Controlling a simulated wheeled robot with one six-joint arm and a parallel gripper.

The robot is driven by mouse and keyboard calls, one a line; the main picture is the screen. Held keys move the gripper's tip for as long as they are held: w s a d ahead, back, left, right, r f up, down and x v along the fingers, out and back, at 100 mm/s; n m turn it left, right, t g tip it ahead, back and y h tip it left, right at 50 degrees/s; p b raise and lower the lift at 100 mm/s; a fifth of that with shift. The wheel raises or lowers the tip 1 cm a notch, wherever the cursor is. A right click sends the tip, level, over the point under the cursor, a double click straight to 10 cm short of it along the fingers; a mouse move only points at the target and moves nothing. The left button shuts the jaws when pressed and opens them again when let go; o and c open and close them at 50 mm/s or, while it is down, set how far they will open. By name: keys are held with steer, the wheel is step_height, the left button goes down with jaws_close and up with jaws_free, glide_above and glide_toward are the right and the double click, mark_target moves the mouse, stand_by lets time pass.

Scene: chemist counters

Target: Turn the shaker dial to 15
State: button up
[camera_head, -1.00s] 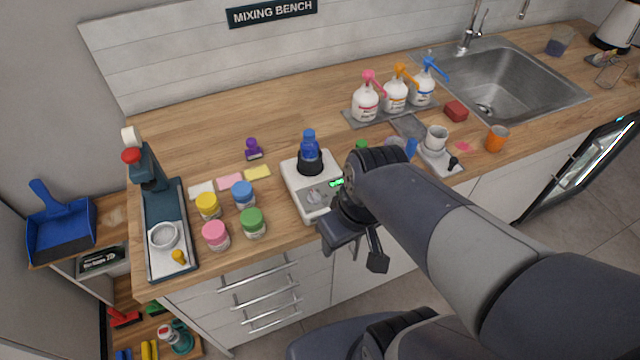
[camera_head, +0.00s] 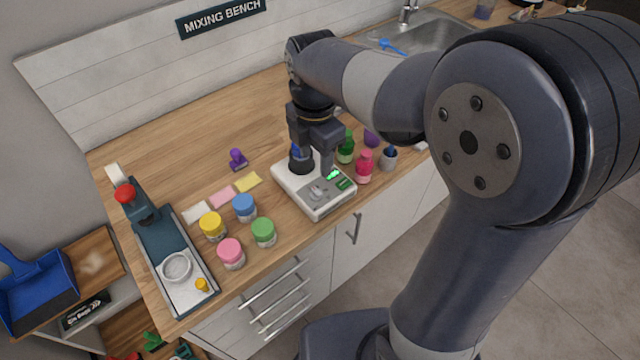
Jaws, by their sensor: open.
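The shaker (camera_head: 291,186) is a white box near the counter's front edge, with a grey front panel. Its dial (camera_head: 318,191) is a small grey knob on that panel, next to a lit green display (camera_head: 333,174) too small to read. A blue-topped bottle (camera_head: 297,152) in a black holder stands on the shaker, partly hidden by my gripper. My gripper (camera_head: 315,168) points down over the shaker, beside the bottle and just behind the dial. It is open and does not appear to hold anything. Whether a finger touches the bottle or panel, I cannot tell.
Green (camera_head: 346,147) and pink (camera_head: 364,166) bottles stand close right of the shaker. Yellow (camera_head: 212,226), blue (camera_head: 244,207), pink (camera_head: 231,253) and green (camera_head: 263,232) jars stand to its left. A dark press (camera_head: 181,255) is at far left.

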mark_target(316, 191)
step_height(316, 191, down, 10)
steer(key=shift+f+p, duration=0.15)
steer(key=shift+p, duration=0.2)
steer(key=shift+c, duration=0.2)
steer(key=c, duration=1)
steer(key=shift+o, duration=0.2)
